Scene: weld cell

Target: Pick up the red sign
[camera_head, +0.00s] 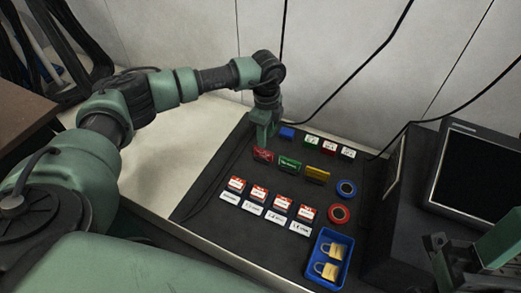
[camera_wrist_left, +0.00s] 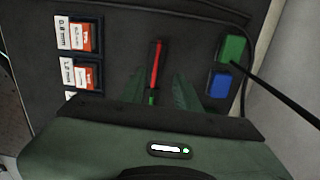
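The red sign (camera_head: 263,155) stands on the dark mat at the left end of a row with a green sign (camera_head: 289,165) and a yellow sign (camera_head: 313,173). My left gripper (camera_head: 262,138) points down just behind and above the red sign in the head view. In the left wrist view the red sign (camera_wrist_left: 156,66) shows edge-on as a narrow upright strip, ahead of and between the two spread green fingers (camera_wrist_left: 160,80). Neither finger visibly touches it. Green and dark parts of my right arm show at the lower right of the head view; its fingers are unclear.
The dark mat (camera_head: 215,190) carries several red-and-white boxes (camera_head: 260,192) with white labels in front. Small blocks (camera_head: 287,133) line the back. A monitor (camera_head: 480,175) stands right.

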